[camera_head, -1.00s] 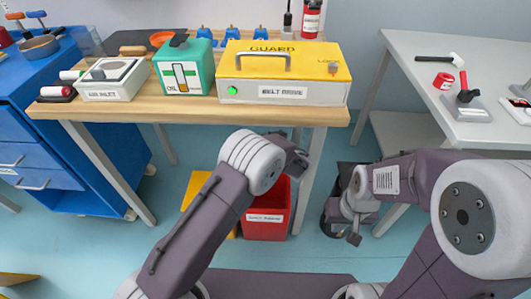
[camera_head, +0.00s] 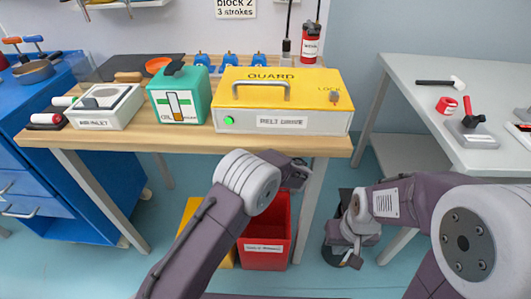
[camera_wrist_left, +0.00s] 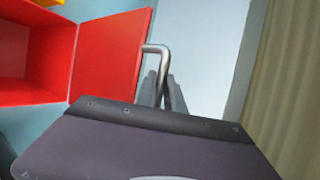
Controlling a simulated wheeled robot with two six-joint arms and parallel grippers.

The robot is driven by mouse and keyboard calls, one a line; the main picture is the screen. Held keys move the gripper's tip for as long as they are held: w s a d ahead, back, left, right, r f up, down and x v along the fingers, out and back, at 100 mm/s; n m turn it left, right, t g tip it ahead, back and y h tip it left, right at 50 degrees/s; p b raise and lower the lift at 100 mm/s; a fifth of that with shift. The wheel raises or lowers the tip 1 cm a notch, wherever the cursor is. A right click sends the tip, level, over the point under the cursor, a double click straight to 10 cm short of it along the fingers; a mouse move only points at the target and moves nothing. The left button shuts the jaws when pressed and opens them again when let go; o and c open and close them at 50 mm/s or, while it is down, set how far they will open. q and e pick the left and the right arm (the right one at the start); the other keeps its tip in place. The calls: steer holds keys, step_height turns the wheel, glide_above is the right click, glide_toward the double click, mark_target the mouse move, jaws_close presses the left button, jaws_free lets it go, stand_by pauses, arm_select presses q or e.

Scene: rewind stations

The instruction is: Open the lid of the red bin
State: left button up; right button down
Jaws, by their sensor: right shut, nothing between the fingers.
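The red bin (camera_head: 264,259) stands on the floor under the wooden table, a white label on its front. Its inside shows in the left wrist view (camera_wrist_left: 35,55). There its red lid (camera_wrist_left: 108,50) stands at an angle to the opening, with a bent metal handle (camera_wrist_left: 160,50). My left gripper's dark fingers (camera_wrist_left: 163,92) are at the handle, which seems to run between them; their grip is unclear. In the head view my left gripper (camera_head: 298,174) is above the bin, partly behind its arm. My right gripper (camera_head: 349,259) is shut and empty, right of the bin.
A yellow bin (camera_head: 192,220) stands left of the red one, partly behind my left arm. A dark bin (camera_head: 335,255) is behind my right gripper. The wooden table (camera_head: 200,140) carries a yellow guard box (camera_head: 290,90) above. A grey table (camera_head: 400,90) stands right.

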arm_select(q)
steer(key=o, duration=0.4)
steer(key=p+v, duration=0.2)
steer(key=v, duration=0.7)
steer(key=shift+s+r, duration=0.1)
